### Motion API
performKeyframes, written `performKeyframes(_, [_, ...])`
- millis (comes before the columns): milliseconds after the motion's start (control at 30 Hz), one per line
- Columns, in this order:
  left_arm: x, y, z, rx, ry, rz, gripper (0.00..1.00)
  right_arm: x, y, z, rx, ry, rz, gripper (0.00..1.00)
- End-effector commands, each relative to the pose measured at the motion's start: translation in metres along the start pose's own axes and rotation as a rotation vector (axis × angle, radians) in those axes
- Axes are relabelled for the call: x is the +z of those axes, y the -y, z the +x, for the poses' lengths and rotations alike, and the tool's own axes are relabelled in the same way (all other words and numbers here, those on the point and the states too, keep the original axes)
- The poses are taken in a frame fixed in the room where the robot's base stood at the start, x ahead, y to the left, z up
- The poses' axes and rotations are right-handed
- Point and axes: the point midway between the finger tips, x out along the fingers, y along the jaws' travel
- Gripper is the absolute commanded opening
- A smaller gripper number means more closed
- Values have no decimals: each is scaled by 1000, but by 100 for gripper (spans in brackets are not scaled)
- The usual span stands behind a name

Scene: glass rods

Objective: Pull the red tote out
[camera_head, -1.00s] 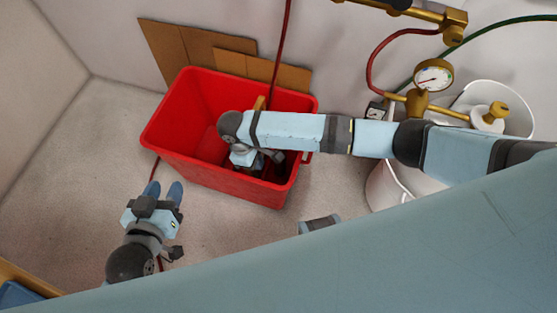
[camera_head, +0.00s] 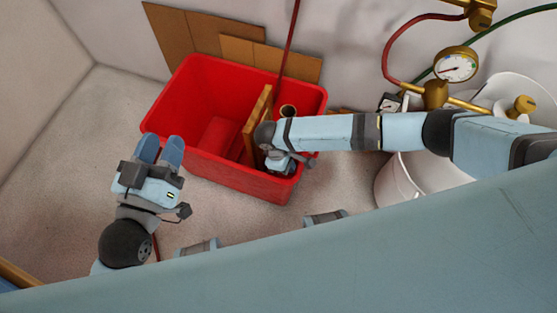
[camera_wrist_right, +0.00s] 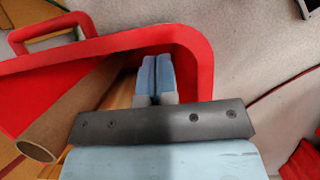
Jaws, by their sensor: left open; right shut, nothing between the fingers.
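The red tote (camera_head: 235,178) stands on the light floor against the back wall, its top open. My left gripper (camera_head: 160,146) is open and empty at the tote's near left corner. Its fingertips overlap the corner in the picture; contact cannot be told. My right gripper reaches down at the tote's right end, its fingers hidden in the head view. In the right wrist view its fingers (camera_wrist_right: 152,70) are together with nothing between them, beside the inner side of the tote's rim (camera_wrist_right: 110,42) near a rounded corner. A red handle (camera_wrist_right: 50,30) juts from the rim there.
A wooden board (camera_head: 256,122) and a cardboard tube (camera_head: 288,110) stand in the tote. Cardboard sheets (camera_head: 180,35) lean on the wall behind. A white bucket (camera_head: 395,185) and a brass gauge (camera_head: 456,65) are at right. A red hose (camera_head: 290,45) hangs behind. Floor at left is clear.

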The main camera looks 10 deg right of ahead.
Motion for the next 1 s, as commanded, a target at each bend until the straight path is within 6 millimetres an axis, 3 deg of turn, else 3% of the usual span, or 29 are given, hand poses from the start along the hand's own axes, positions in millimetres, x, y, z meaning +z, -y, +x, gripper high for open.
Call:
performKeyframes(633, [-6,0,1,-2,11,10,43,12,0,2,-2,1,1,0])
performKeyframes(867, [44,24,-19,-98,276,31,43,39,1,7,-4,4,2,0])
performKeyframes(1000, [77,41,-46,-160,478,46,43,63,1,16,-4,7,1,0])
